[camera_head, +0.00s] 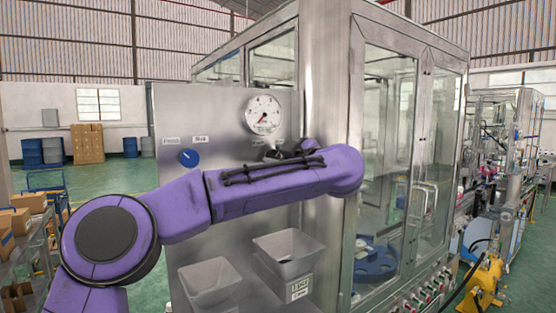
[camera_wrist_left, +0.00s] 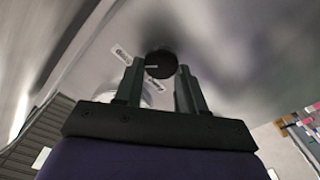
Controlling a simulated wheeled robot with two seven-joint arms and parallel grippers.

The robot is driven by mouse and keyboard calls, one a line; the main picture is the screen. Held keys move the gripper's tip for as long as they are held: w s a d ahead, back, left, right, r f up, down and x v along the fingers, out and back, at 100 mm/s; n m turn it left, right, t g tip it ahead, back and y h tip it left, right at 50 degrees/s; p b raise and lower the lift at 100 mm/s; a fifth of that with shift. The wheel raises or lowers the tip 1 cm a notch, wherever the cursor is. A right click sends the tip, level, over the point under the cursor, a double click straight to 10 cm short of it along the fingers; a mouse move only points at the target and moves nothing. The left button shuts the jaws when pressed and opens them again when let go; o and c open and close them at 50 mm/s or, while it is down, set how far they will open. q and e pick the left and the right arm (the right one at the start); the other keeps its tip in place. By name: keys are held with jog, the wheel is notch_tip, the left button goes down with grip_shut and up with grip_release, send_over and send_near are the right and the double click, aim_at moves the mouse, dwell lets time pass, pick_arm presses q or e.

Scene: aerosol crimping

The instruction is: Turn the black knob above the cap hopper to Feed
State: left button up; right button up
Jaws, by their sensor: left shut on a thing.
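The black knob (camera_wrist_left: 160,64) shows in the left wrist view, on the steel panel. Its white pointer mark points left in that view, toward the side of a small label (camera_wrist_left: 122,54) whose text is too blurred to read. My left gripper (camera_wrist_left: 160,68) has its two fingers on either side of the knob and is shut on it. In the head view the purple left arm reaches across the panel (camera_head: 225,120) and hides the knob and most of the gripper. Two grey hoppers, one at right (camera_head: 290,250) and one at left (camera_head: 208,285), sit below the arm. My right gripper is out of view.
A round white gauge (camera_head: 264,112) is on the panel just above the arm. A blue knob (camera_head: 188,158) with labels above it is at the panel's left. A glass-doored machine cabinet (camera_head: 385,150) stands at right. Shelving (camera_head: 35,240) with boxes is at far left.

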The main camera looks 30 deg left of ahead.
pick_arm(q)
jog(key=shift+f+n+b, duration=0.2)
jog(key=shift+n+b, duration=4.3)
jog(key=shift+n, duration=3.7)
jog(key=shift+a+n, duration=0.1)
jog(key=shift+n, duration=0.2)
jog(key=o, duration=0.8)
jog(key=shift+w, duration=0.1)
jog(key=shift+c, duration=0.2)
jog(key=o, duration=0.3)
jog(key=shift+w+f, duration=0.1)
